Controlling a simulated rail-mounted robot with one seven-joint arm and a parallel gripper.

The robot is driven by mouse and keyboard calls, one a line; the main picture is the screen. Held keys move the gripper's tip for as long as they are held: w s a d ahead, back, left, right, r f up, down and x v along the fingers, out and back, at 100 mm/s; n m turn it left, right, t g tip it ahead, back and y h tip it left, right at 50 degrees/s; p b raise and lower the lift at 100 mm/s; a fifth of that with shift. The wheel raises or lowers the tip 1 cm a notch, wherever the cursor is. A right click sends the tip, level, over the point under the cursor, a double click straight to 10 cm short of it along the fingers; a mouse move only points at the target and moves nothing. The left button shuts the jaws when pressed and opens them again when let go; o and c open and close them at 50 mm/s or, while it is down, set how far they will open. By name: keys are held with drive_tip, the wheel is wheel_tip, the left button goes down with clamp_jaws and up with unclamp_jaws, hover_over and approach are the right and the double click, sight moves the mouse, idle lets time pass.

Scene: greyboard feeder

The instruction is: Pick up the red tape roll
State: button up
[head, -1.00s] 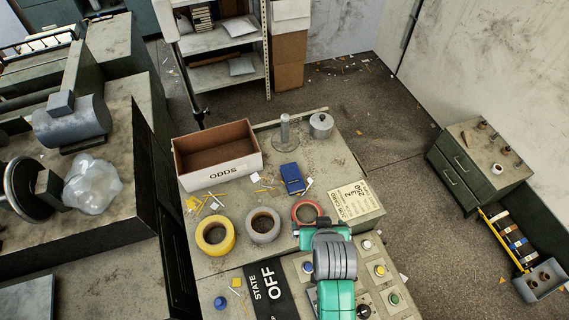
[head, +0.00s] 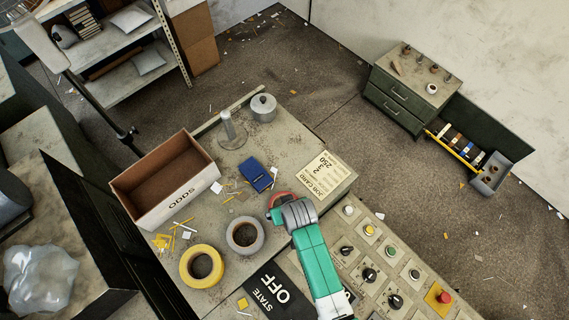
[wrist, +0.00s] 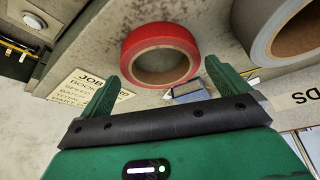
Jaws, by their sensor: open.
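The red tape roll (head: 275,198) lies flat on the worktable, beside the grey tape roll (head: 232,238). In the head view my arm hides much of it. In the wrist view the red tape roll (wrist: 160,37) shows whole, beyond and between the tips of my green fingers. My gripper (wrist: 163,72) is open, with nothing between its fingers. In the head view my gripper (head: 286,205) is at the red roll; its fingertips are hard to make out there.
A yellow tape roll (head: 187,272) lies left of the grey one. A blue box (head: 255,174), an ODDS bin (head: 178,203), a post (head: 231,130) and a metal canister (head: 263,108) stand behind. A job card (head: 318,174) and a button panel (head: 385,262) are to the right.

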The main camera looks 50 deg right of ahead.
drive_tip(key=shift+x, duration=1.1)
drive_tip(key=c, duration=0.6)
drive_tip(key=shift+c, duration=0.2)
drive_tip(key=shift+r, duration=0.15)
